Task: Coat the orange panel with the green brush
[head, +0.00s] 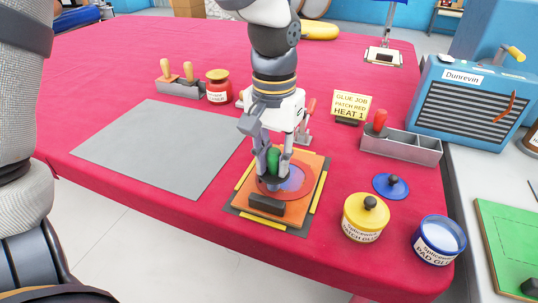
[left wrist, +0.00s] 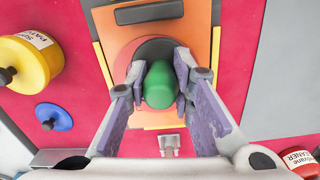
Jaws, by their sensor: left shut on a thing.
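The orange panel (head: 312,168) lies on a dark board with yellow strips, near the front edge of the red table. A red round area with a bluish-purple patch (head: 295,178) shows on it. My left gripper (head: 272,168) points down over the panel, its fingers shut on the upright green brush (head: 273,158). The brush's dark round base is low over the panel, seemingly on the bluish patch; the fingers partly hide it. In the left wrist view the green handle (left wrist: 159,84) sits between both fingers. A dark block (head: 266,204) is at the panel's front edge. My right gripper is not in view.
A yellow jar (head: 366,218), a blue lid (head: 391,186) and an open blue pot (head: 438,240) stand right of the panel. A grey tray (head: 402,147), yellow sign (head: 350,106) and red jar (head: 219,87) are behind. A flat grey sheet (head: 155,145) lies left.

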